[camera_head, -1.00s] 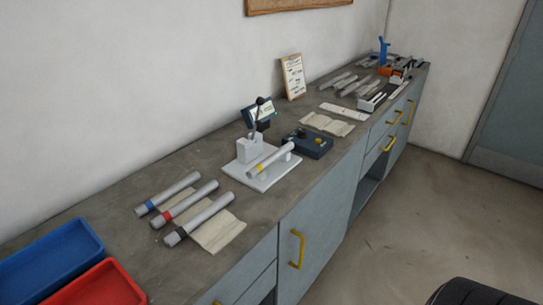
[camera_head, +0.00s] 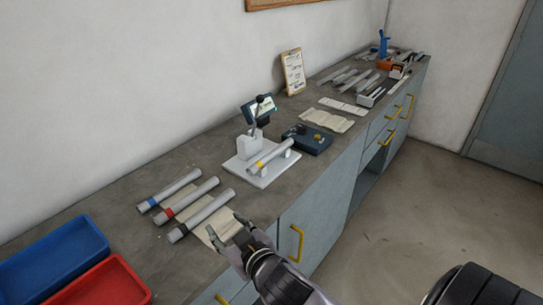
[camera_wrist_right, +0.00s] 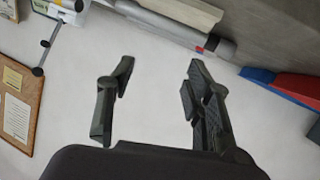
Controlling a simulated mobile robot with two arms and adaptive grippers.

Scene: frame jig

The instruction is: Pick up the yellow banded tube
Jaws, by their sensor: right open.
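The yellow banded tube (camera_head: 271,157) is a grey tube with a yellow band near its front left end. It rests in the white jig (camera_head: 262,175) on the counter, in the head view. My right gripper (camera_head: 227,229) is open and empty near the counter's front edge, in front and to the left of the jig, by the black banded tube (camera_head: 203,215). In the right wrist view its open fingers (camera_wrist_right: 158,85) have nothing between them. My left gripper is out of view.
Blue (camera_head: 170,191) and red (camera_head: 189,199) banded tubes lie beside the black one on paper. Blue (camera_head: 50,258) and red (camera_head: 103,287) trays stand at left. A dark blue control box (camera_head: 308,140) sits right of the jig, and a small screen (camera_head: 259,110) stands behind it.

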